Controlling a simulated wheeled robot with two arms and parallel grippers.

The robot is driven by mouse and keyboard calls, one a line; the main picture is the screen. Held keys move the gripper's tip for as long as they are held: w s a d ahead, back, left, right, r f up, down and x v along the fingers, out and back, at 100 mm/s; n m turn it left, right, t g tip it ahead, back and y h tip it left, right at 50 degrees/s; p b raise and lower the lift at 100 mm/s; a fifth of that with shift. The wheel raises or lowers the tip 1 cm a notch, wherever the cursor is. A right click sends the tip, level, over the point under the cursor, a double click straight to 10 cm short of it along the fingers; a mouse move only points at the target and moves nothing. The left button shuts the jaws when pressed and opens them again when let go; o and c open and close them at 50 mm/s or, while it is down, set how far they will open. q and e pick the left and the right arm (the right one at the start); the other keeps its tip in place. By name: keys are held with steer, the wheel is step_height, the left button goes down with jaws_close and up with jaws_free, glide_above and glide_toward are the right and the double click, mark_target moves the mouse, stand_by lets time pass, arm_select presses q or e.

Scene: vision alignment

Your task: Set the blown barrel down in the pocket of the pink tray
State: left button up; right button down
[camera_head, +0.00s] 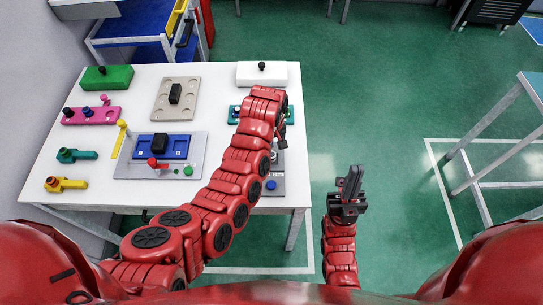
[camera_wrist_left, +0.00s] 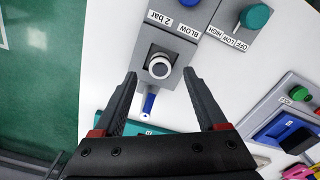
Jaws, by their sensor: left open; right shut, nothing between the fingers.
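A round piece with a pale rim and dark centre, perhaps the barrel (camera_wrist_left: 159,66), sits upright in a grey fixture marked BLOW and 2 bar (camera_wrist_left: 148,45). My left gripper (camera_wrist_left: 160,74) is open, its fingers either side of this piece; I cannot tell their height above it. In the head view my left arm mostly hides the fixture and gripper. My right gripper (camera_head: 350,183) is shut and empty, off the table's right side above the floor.
The white table (camera_head: 135,88) also holds a green block (camera_head: 107,78), a beige plate (camera_head: 163,103), a blue tray on a grey base (camera_head: 203,150) and a white block (camera_head: 250,75).

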mark_target(272, 155)
arm_select(q)
step_height(272, 155, down, 3)
steer(key=shift+s+r+p, duration=0.1)
steer(key=shift+r+p, duration=0.05)
steer(key=shift+p, duration=0.65)
steer(key=shift+f, duration=0.7)
jaws_close()
